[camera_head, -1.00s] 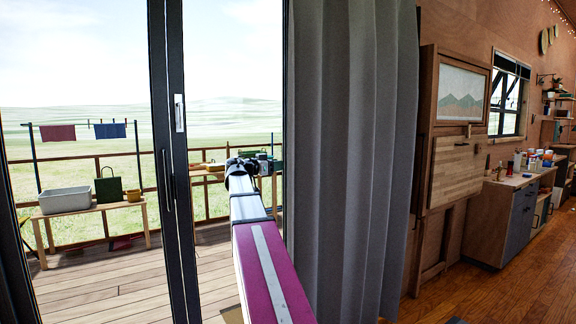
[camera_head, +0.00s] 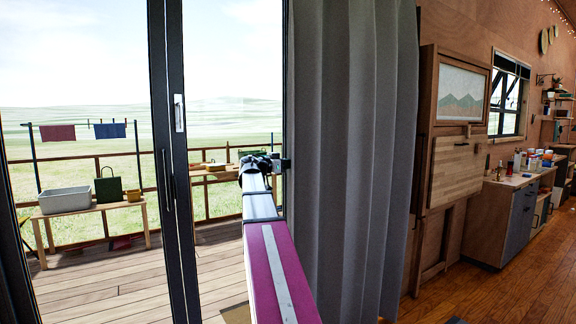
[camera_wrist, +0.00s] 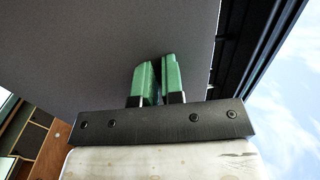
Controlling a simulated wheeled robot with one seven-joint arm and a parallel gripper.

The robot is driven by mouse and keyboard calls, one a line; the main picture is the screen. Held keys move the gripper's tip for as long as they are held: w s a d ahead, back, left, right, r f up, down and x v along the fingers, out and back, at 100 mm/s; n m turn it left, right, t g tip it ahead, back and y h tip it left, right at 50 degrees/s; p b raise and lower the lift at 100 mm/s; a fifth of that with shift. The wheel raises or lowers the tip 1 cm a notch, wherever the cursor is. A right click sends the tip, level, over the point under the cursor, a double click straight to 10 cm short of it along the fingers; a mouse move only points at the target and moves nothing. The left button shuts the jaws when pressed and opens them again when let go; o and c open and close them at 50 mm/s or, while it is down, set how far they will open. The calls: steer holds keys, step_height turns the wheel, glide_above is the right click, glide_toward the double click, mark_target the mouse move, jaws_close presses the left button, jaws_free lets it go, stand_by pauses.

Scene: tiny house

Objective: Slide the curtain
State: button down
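The grey pleated curtain (camera_head: 350,150) hangs to the right of the glass door in the head view. Its left edge stands beside my arm. My gripper (camera_head: 285,163) is at that left edge, at about mid-height of the picture; I cannot tell whether it touches the cloth. In the wrist view the green fingers of my gripper (camera_wrist: 158,68) are close together, with only a narrow dark gap. The plain grey curtain (camera_wrist: 110,45) fills much of the view behind them. I see no cloth pinched between the fingers.
The dark door frame (camera_head: 172,150) stands left of my arm. Outside are a deck with a wooden railing and a bench (camera_head: 95,208) with a grey tub. Right of the curtain are a wooden wall cabinet (camera_head: 455,130) and a counter; the wood floor there is open.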

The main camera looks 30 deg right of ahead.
mark_target(303, 162)
steer(key=shift+w+d, duration=0.1)
steer(key=shift+d, duration=2.3)
steer(key=c, duration=1.2)
jaws_free()
steer(key=shift+c, duration=0.2)
steer(key=a, duration=1.1)
steer(key=shift+s, duration=0.2)
